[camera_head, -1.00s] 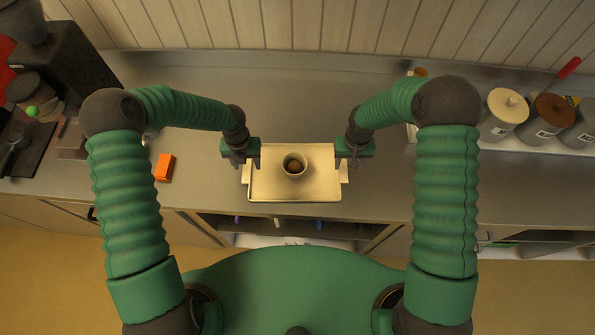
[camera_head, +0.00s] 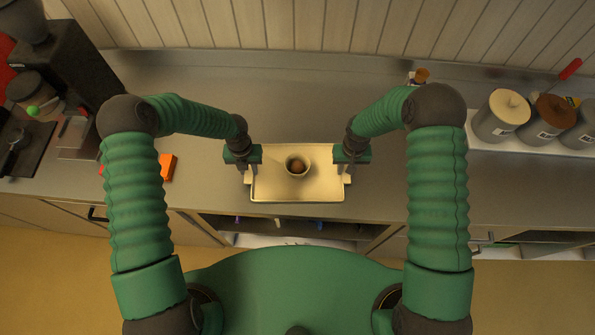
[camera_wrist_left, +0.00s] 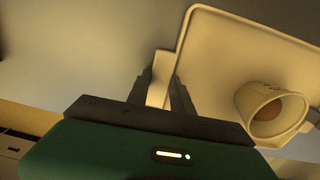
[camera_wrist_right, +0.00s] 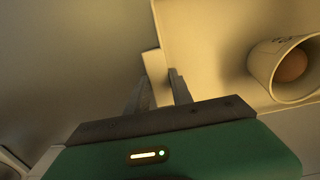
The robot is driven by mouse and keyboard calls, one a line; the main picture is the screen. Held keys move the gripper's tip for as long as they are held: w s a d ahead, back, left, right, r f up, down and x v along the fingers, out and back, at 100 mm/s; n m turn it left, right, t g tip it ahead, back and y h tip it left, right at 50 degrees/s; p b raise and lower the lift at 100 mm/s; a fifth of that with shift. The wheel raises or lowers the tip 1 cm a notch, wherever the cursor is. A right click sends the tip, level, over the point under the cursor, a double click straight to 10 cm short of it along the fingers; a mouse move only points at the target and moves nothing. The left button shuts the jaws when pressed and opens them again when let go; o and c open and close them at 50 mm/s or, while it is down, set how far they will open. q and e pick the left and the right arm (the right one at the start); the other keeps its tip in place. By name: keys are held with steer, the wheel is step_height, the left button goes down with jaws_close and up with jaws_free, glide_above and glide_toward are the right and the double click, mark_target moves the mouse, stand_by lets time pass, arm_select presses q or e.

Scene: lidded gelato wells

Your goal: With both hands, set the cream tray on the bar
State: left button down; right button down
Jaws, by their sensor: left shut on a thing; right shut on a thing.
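The cream tray (camera_head: 297,188) is at the front middle of the grey bar (camera_head: 290,95), with a cream cup (camera_head: 297,166) standing on it that holds something brown. My left gripper (camera_head: 246,172) is shut on the tray's left handle; in the left wrist view the fingers (camera_wrist_left: 160,92) close around the pale tab. My right gripper (camera_head: 347,172) is shut on the right handle; the right wrist view shows the fingers (camera_wrist_right: 157,88) on that tab. The tray looks level. I cannot tell whether it touches the bar.
An orange block (camera_head: 168,167) lies left of the tray, partly behind my left arm. A dark machine (camera_head: 70,65) stands at the far left. Lidded wells (camera_head: 502,115) stand at the right. The bar behind the tray is clear. An open shelf (camera_head: 290,230) is below the front edge.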

arm_select(q)
steer(key=shift+a, duration=0.25)
arm_select(e)
steer(key=shift+a+r, duration=0.1)
steer(key=shift+a, duration=0.15)
